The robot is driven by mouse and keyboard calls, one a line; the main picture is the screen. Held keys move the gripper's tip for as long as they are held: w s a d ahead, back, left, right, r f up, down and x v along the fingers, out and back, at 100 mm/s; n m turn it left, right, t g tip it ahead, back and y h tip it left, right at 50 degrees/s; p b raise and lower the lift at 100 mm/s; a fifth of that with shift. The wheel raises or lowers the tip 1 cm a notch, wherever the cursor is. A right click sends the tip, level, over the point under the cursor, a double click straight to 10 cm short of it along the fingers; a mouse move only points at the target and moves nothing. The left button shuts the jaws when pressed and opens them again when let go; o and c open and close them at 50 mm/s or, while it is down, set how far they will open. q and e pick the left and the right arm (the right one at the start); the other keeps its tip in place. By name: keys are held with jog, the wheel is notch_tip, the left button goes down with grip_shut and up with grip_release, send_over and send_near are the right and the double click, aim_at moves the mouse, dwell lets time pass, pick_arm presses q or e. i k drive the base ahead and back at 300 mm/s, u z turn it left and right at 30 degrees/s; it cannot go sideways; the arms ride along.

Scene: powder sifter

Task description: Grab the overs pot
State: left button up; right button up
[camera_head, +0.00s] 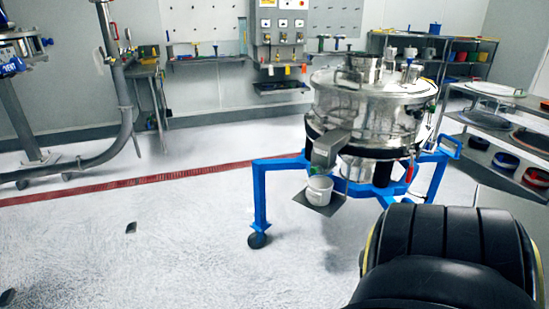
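A small pale pot (319,190), which looks like the overs pot, stands upright on a small flat shelf (325,208) at the front of the sifter. It sits just below the sifter's metal side spout (326,150). The sifter (365,110) is a shiny round steel machine on a blue wheeled frame (260,200). Neither of my grippers shows in this view. A large black ribbed part at the lower right looks like part of my own arm, and nothing of it touches the pot.
The frame's front leg stands on a black caster (257,240). Shelves with trays and bowls (490,125) stand at the right. A pipe stand (120,100) is at the left. The pale floor (150,250) left of the sifter is mostly open.

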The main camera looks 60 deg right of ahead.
aim_at(318, 191)
jog(key=i, duration=0.75)
jog(key=z, duration=2.8)
jog(key=i, duration=1.5)
